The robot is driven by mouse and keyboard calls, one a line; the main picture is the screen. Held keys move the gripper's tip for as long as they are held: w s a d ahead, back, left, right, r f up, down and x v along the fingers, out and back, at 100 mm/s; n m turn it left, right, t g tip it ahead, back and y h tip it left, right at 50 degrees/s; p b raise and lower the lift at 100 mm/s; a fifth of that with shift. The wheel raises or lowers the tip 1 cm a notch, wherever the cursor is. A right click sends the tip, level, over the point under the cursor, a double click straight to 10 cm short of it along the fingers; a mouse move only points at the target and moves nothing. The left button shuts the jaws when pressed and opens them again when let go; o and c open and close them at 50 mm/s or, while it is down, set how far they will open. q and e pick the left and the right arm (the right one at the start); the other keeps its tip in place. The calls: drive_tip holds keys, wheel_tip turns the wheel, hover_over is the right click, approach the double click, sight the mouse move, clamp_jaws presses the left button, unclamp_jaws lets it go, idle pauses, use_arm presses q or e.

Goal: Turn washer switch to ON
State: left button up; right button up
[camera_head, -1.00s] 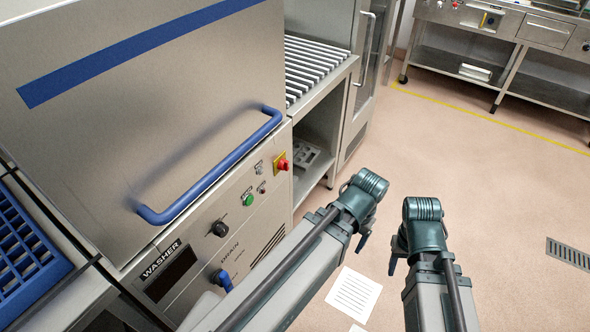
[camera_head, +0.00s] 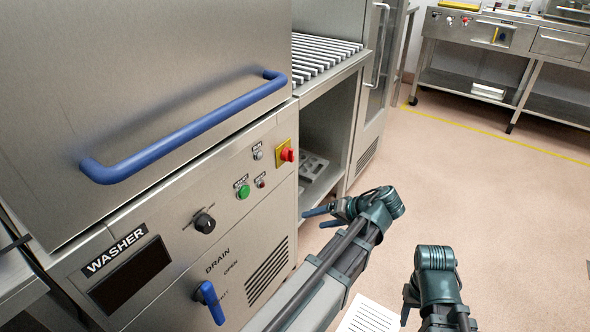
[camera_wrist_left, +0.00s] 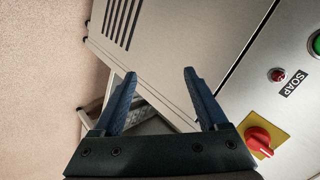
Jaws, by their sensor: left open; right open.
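The washer (camera_head: 100,225) fills the left of the head view, with its control panel facing me. A red rotary switch (camera_head: 288,154) on a yellow plate sits at the panel's upper right. The red switch also shows at the lower right of the left wrist view (camera_wrist_left: 260,140). I cannot read its setting. My left gripper (camera_head: 318,217) is open and empty, below and right of the red switch and apart from it. Its two blue fingers stand apart in the wrist view (camera_wrist_left: 158,73). My right gripper (camera_head: 408,302) hangs farther right, away from the panel; its fingers are partly hidden.
A green button (camera_head: 243,192), small indicators, a black knob (camera_head: 204,223) and a blue drain lever (camera_head: 209,302) share the panel. A blue door handle (camera_head: 190,130) juts out above. A slatted rack (camera_head: 320,55) stands beside the washer. Open floor lies right.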

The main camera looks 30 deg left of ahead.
use_arm(q)
drive_tip(key=w+r+n+y, duration=0.3)
drive_tip(key=r+y, duration=0.1)
drive_tip(key=r, duration=0.3)
drive_tip(key=n+y, duration=0.3)
drive_tip(key=y, duration=0.1)
approach(289, 155)
drive_tip(key=a, duration=0.8)
drive_tip(key=shift+w+a+f, duration=0.3)
drive_tip(key=shift+w+f, duration=0.1)
drive_tip(key=shift+f, duration=0.05)
drive_tip(key=shift+c, duration=0.3)
clamp_jaws()
